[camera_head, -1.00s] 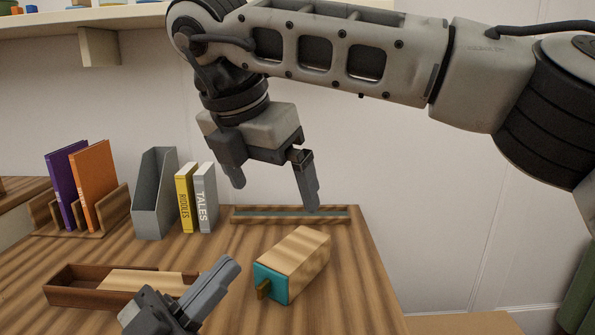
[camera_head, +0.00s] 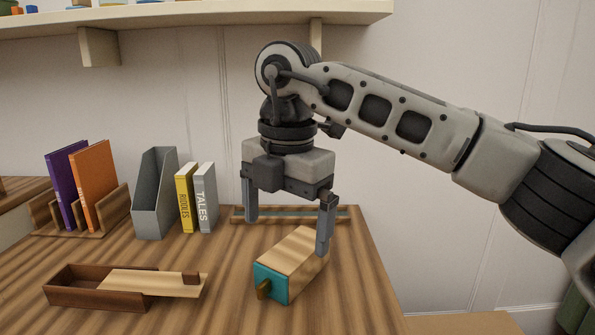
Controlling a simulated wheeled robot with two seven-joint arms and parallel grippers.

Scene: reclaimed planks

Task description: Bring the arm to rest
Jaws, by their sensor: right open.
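My right gripper (camera_head: 286,228) is open and points down above the back right of the table. Its two fingers are spread wide, with nothing held between them. The right finger overlaps the far right end of a wooden box with a teal front (camera_head: 269,282) in the picture; I cannot tell if they touch. My right arm (camera_head: 400,120) comes in from the right. My left gripper is not in view.
A long wooden tray (camera_head: 340,222) lies behind the box. A wooden box with a partly slid lid (camera_head: 95,300) lies at the front left. Yellow (camera_head: 185,198) and grey (camera_head: 205,198) books, a grey file holder (camera_head: 148,215) and a book rack (camera_head: 110,212) stand further back.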

